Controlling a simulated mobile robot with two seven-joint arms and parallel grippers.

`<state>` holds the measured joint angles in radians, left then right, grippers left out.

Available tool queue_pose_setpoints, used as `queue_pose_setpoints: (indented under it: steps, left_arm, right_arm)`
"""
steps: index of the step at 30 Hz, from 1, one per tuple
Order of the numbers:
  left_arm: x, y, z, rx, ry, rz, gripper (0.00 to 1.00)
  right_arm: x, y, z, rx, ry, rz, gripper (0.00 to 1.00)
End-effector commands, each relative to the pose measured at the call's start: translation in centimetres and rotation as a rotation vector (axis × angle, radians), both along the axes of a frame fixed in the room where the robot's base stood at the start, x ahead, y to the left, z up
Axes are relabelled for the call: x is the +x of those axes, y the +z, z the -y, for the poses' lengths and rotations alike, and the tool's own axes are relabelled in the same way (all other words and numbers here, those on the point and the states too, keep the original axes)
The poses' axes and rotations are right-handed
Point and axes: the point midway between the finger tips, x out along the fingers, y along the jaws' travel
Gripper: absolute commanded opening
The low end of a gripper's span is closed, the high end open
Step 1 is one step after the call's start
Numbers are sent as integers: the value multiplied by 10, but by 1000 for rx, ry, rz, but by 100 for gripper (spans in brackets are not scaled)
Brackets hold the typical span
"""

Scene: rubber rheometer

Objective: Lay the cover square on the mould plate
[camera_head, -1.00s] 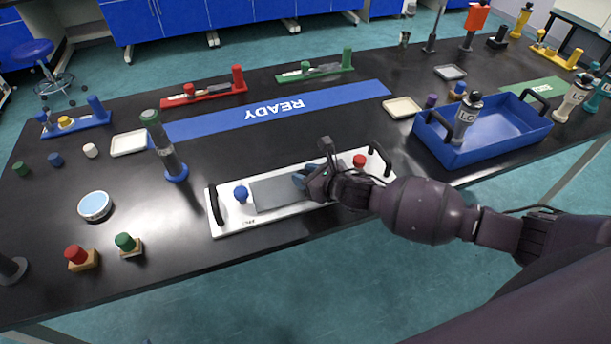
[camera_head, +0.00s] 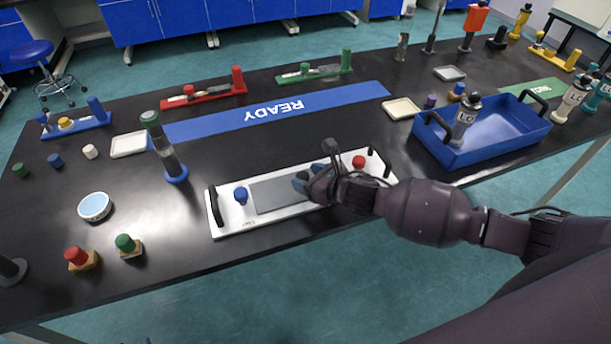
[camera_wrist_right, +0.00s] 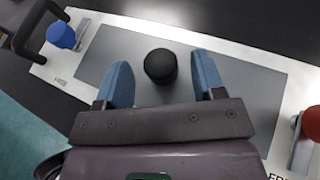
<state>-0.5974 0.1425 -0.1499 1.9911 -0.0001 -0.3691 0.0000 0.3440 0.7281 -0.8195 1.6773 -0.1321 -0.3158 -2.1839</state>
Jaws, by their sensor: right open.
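The grey rectangular cover (camera_head: 272,196) lies on the white mould plate (camera_head: 230,226) near the table's front edge. In the right wrist view the cover (camera_wrist_right: 242,82) has a round black knob (camera_wrist_right: 160,66), and its edges look about parallel to those of the mould plate (camera_wrist_right: 155,28). My right gripper (camera_head: 303,182) is over the cover's right part. My left gripper is not in view.
The mould plate has a blue knob (camera_head: 241,195), a red knob (camera_head: 359,161) and black end handles. A blue-based cylinder (camera_head: 168,150) stands behind its left end. A blue tray (camera_head: 508,130) holding a bottle is at right.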

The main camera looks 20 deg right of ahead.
Motion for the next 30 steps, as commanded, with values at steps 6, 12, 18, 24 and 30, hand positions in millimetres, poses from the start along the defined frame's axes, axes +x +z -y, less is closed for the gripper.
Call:
queue_pose_setpoints:
  steps: [6,12,18,24,30]
  left_arm:
    - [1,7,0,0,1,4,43]
    - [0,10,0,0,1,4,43]
    - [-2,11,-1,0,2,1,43]
    - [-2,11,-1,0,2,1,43]
    - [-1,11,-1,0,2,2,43]
  right_arm:
    - [-34,17,19,-1,1,-1,63]
    - [-63,31,36,-2,1,0,63]
    - [-81,39,46,-1,0,0,63]
    - [-86,41,48,1,0,0,63]
    - [-94,34,40,156,-78,-80,63]
